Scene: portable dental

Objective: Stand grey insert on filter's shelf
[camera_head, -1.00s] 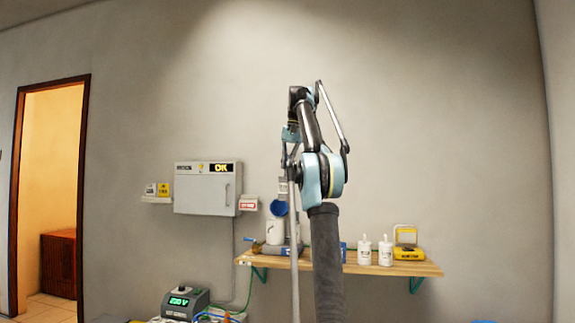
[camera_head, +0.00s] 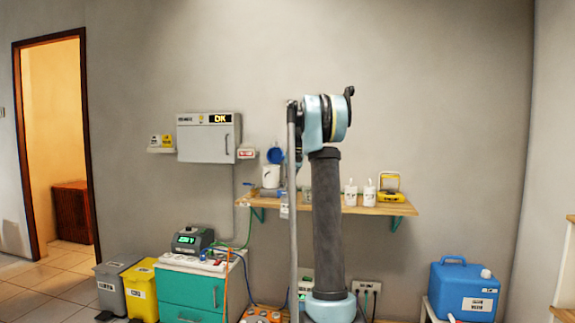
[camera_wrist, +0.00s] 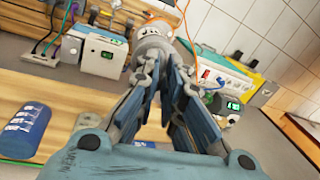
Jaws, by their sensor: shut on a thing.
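My gripper (camera_wrist: 168,72) is in the wrist view, its two fingers close together. They close on a pale grey, rounded piece with dark lettering (camera_wrist: 153,40) at their tips, which looks like the grey insert; the fingers hide part of it. A wooden shelf (camera_head: 350,209) is on the wall in the head view, and a wooden board, apparently this shelf, fills the left of the wrist view (camera_wrist: 70,92). A blue labelled cylinder (camera_wrist: 27,130) lies at its left. In the head view my arm hides my gripper and the shelf's middle.
On the shelf are a white container (camera_head: 271,176), two white bottles (camera_head: 369,193) and a yellow device (camera_head: 391,197). Below are a teal-drawer cabinet (camera_head: 193,290) with a green-display box (camera_head: 193,239), a yellow bin (camera_head: 141,290) and a blue jug (camera_head: 464,289). Cables hang near the cabinet.

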